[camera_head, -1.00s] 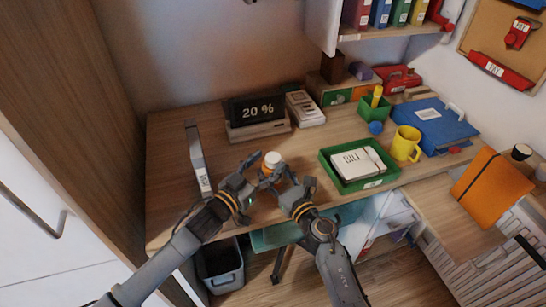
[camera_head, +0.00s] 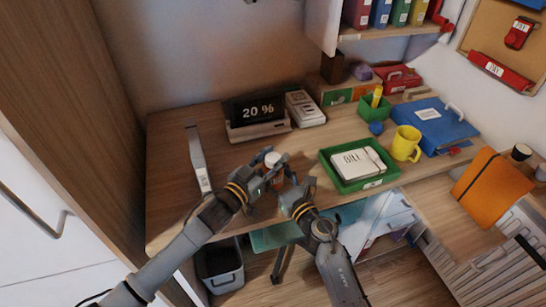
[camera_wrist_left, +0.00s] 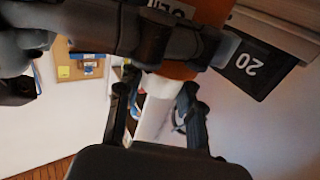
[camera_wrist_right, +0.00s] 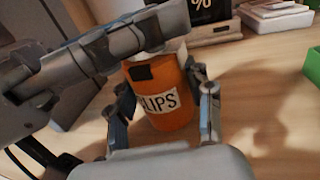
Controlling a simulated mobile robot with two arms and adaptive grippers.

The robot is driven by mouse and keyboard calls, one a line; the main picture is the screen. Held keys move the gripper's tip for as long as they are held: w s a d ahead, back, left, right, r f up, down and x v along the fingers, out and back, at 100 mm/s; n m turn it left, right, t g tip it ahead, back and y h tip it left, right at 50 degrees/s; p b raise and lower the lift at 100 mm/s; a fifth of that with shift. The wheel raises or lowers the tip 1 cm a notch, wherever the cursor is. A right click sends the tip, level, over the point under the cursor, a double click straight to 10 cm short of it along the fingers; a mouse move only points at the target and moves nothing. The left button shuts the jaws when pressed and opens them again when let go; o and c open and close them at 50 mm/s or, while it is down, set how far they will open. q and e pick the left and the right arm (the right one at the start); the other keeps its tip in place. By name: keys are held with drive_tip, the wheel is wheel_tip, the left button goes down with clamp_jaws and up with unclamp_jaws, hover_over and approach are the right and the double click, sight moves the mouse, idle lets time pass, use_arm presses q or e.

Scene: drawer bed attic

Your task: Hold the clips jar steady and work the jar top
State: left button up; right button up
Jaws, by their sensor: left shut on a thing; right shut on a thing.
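The clips jar (camera_wrist_right: 172,80) is orange with a CLIPS label and stands upright near the desk's front edge. In the head view it is mostly hidden behind my grippers. My right gripper (camera_wrist_right: 160,90) is shut on the jar body, one finger on each side. The white jar top (camera_wrist_left: 153,108) sits between the fingers of my left gripper (camera_wrist_left: 155,95), which is shut on it. In the head view my left gripper (camera_head: 270,160) is at the top of the jar and my right gripper (camera_head: 287,188) is lower down. Whether the top is loose cannot be told.
A green tray (camera_head: 373,184) with a white BILL box lies to the right, with a yellow mug (camera_head: 406,143) beyond. A 20 % display (camera_head: 258,115) stands behind. A grey strip (camera_head: 197,160) lies left. The desk around the jar is clear.

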use_arm(q)
drive_tip(key=shift+d+r+n+t+y, duration=0.1)
drive_tip(key=shift+d+n+t+y, duration=0.1)
drive_tip(key=shift+n+t+y, duration=0.25)
drive_tip(key=shift+a+n+y, duration=0.15)
drive_tip(key=shift+n+y, duration=0.1)
drive_tip(key=shift+y, duration=0.2)
drive_tip(key=o, duration=1.2)
drive_tip(key=shift+s+a, duration=0.15)
drive_tip(key=v, duration=1.1)
drive_tip(key=shift+s, duration=0.35)
drive_tip(key=shift+a, duration=0.1)
